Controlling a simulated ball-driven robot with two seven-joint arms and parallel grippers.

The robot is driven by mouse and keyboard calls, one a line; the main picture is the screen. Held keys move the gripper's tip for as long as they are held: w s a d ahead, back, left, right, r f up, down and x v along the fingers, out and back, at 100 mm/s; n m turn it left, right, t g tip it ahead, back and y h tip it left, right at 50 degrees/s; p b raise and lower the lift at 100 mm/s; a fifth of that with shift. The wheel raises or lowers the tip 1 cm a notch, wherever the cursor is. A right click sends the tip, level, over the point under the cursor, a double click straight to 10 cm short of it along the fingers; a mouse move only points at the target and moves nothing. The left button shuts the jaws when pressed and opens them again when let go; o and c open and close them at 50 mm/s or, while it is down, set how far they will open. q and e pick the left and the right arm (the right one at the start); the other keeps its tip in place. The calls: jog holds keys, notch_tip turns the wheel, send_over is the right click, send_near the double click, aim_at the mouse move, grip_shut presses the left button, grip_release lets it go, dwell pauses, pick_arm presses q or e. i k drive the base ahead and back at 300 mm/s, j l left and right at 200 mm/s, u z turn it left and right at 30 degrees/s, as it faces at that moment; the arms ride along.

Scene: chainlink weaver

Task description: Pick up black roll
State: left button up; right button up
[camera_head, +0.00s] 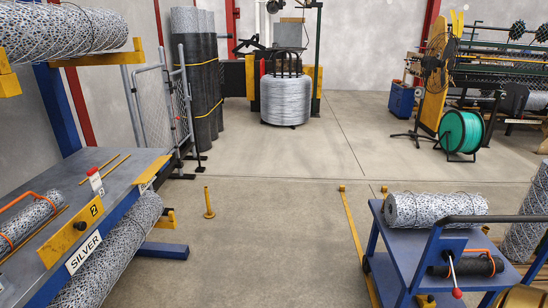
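A short black roll (468,266) lies on its side at the near end of the blue cart (408,262) at the lower right. An orange loop crosses its right part, and the cart's dark handle bar passes above it. Tall dark grey to black mesh rolls (205,88) stand upright at the back left, with a lighter grey roll among them. The pictures do not tell which of these is the named black roll. Neither of my grippers is in view.
A silvery mesh roll (435,208) lies on the cart. A blue-framed bench (130,165) marked SILVER stands at the left. A yellow post (208,203) rises from the floor.

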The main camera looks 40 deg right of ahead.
aim_at(469, 265)
jog(key=z, duration=2.7)
